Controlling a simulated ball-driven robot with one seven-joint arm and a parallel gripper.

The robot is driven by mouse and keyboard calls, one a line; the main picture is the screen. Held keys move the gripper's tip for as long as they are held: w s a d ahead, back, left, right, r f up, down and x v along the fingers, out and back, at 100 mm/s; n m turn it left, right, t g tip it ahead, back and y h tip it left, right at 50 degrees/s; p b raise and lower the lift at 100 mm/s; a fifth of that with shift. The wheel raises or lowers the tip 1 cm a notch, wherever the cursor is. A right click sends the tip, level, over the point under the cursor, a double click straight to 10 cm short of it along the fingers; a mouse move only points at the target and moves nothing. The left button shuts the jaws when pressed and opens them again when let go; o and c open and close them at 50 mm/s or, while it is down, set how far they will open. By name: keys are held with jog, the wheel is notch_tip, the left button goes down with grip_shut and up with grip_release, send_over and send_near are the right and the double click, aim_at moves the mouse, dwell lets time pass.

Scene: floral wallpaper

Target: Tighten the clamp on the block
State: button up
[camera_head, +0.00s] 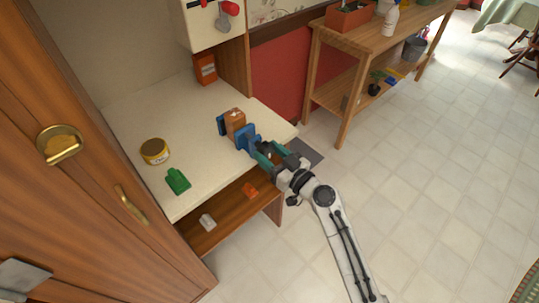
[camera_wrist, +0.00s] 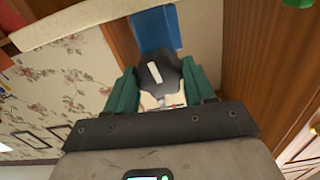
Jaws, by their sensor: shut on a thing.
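The brown wooden block (camera_head: 236,119) stands on the cream counter (camera_head: 190,123), between the jaws of the blue clamp (camera_head: 246,136). The clamp's blue body (camera_wrist: 156,29) also shows in the wrist view. In front of it is a dark, lobed knob (camera_wrist: 160,76) with a white mark. My gripper (camera_head: 267,152) reaches in from the counter's front edge. Its green fingers lie on either side of the knob in the wrist view, shut on it. The block is hidden in the wrist view. I cannot tell how tightly the jaws press on the block.
An orange box (camera_head: 205,69) is at the back. A lower shelf (camera_head: 225,222) holds small items. A wooden bench (camera_head: 340,60) stands right; tiled floor beside my arm is clear.

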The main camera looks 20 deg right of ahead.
jog(key=m+b, duration=0.1)
jog(key=m, duration=0.2)
jog(key=shift+m, duration=0.4)
jog(key=m, duration=0.7)
jog(key=m+p, duration=0.1)
jog(key=m, duration=0.2)
jog(key=shift+d+m, duration=0.1)
jog(key=shift+m, duration=0.3)
jog(key=m+p, duration=0.1)
jog(key=m, duration=0.2)
jog(key=shift+m, duration=0.3)
jog(key=m+p, duration=0.1)
jog(key=m, duration=0.2)
jog(key=shift+m, duration=0.4)
jog(key=m+p, duration=0.2)
jog(key=m, duration=0.2)
jog(key=shift+m+p, duration=0.5)
jog(key=shift+m, duration=0.8)
jog(key=shift+f, duration=0.1)
